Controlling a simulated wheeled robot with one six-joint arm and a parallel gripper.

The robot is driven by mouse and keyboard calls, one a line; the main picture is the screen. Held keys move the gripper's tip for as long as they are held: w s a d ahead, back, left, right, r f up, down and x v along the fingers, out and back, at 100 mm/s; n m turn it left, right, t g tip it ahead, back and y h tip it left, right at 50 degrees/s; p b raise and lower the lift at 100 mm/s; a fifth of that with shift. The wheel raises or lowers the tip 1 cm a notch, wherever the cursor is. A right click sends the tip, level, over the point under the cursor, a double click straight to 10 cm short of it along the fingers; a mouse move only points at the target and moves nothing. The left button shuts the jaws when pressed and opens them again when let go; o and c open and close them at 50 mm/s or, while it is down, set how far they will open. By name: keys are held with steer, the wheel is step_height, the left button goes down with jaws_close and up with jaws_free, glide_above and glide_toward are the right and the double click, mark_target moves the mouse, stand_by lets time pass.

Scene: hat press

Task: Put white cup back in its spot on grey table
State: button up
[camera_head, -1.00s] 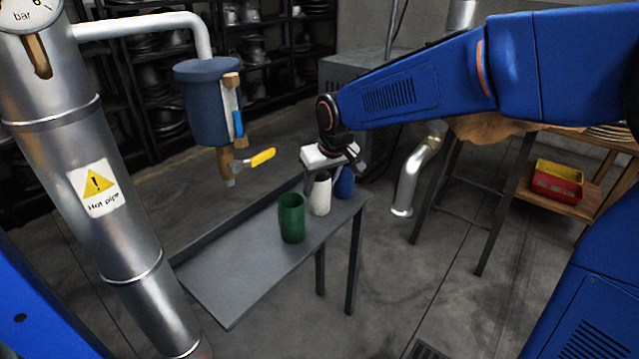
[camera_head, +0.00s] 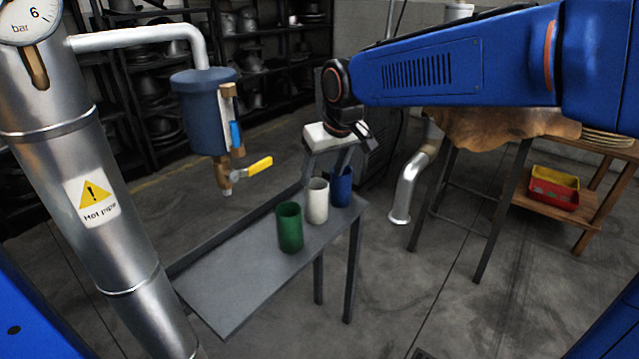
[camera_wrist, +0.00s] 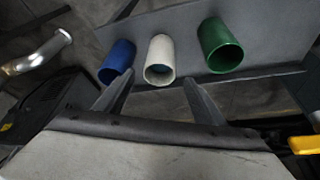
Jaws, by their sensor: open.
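The white cup (camera_head: 317,203) stands upright on the grey table (camera_head: 235,283), between the green cup (camera_head: 290,228) and the blue cup (camera_head: 341,188). In the wrist view the white cup (camera_wrist: 160,58) lies ahead of and between the two spread fingers of my gripper (camera_wrist: 157,92). The blue cup (camera_wrist: 117,60) is on its left and the green cup (camera_wrist: 220,46) on its right. My gripper is open and empty, raised above and behind the white cup in the head view.
A hot pipe (camera_head: 92,195) stands at the left. A wooden stand with a red and yellow bin (camera_head: 553,190) is at the right. The table's near left part is clear.

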steer(key=shift+v, duration=1.55)
steer(key=s+d+f+m+h, duration=0.1)
steer(key=s+d+m, duration=0.1)
steer(key=s+d, duration=0.55)
steer(key=s+d+f+m, duration=0.1)
steer(key=s+d, duration=0.3)
steer(key=d, duration=0.6)
steer(key=s+d+f+m, duration=0.1)
steer(key=s+d+f, duration=0.3)
steer(key=s, duration=0.3)
steer(key=s+d+f+m+h, duration=0.1)
steer(key=s+d+f+m, duration=0.1)
steer(key=s+d+f, duration=0.2)
steer(key=s+d, duration=0.2)
steer(key=s, duration=0.1)
steer(key=shift+s+t, duration=0.35)
steer(key=shift+t, duration=0.05)
steer(key=shift+f, duration=0.1)
